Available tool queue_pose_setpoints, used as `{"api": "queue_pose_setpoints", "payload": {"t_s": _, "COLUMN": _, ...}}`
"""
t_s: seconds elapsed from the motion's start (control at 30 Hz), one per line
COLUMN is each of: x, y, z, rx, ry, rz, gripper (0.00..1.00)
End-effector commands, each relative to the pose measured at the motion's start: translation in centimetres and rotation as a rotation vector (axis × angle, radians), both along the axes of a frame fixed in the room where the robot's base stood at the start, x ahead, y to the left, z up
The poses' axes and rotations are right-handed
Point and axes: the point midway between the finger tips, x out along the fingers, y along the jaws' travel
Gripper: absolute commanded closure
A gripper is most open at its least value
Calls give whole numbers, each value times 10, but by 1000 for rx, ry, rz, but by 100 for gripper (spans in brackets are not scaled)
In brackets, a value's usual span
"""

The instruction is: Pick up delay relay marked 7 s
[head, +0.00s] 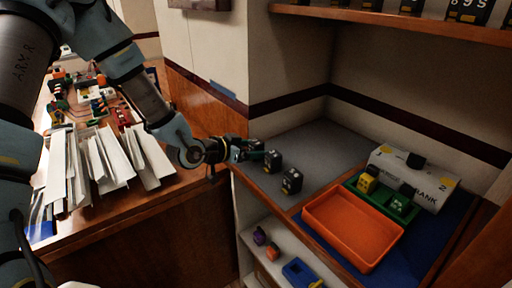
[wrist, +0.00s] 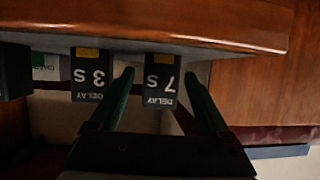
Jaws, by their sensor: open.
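The delay relay marked 7 s (wrist: 160,82) is a small black block with white lettering and a yellow patch. It appears upside down in the wrist view, between the two fingers of my gripper (wrist: 160,88). The fingers are open, one on each side, with gaps visible. In the head view, my gripper (head: 256,155) is at the grey shelf's left edge, beside a black block (head: 272,161) that seems to be this relay. Its marking cannot be read there. The delay relay marked 3 s (wrist: 90,75) stands beside it, just outside one finger.
Another black block (head: 291,181) stands nearby on the grey shelf (head: 322,145). An orange tray (head: 352,228), a green tray (head: 378,203) and a white box (head: 430,185) are at right. A wooden shelf (head: 400,21) hangs above. White folders (head: 105,160) stand at left.

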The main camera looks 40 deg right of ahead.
Motion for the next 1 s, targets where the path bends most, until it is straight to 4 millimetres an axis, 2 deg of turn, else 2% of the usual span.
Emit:
{"api": "queue_pose_setpoints", "payload": {"t_s": 0.2, "x": 0, "y": 0, "z": -1, "rx": 0, "ry": 0, "rz": 1, "gripper": 22}}
{"api": "queue_pose_setpoints", "payload": {"t_s": 0.9, "x": 0, "y": 0, "z": 0, "rx": 0, "ry": 0, "rz": 1, "gripper": 100}}
{"api": "queue_pose_setpoints", "payload": {"t_s": 1.0, "x": 0, "y": 0, "z": 0, "rx": 0, "ry": 0, "rz": 1, "gripper": 100}}
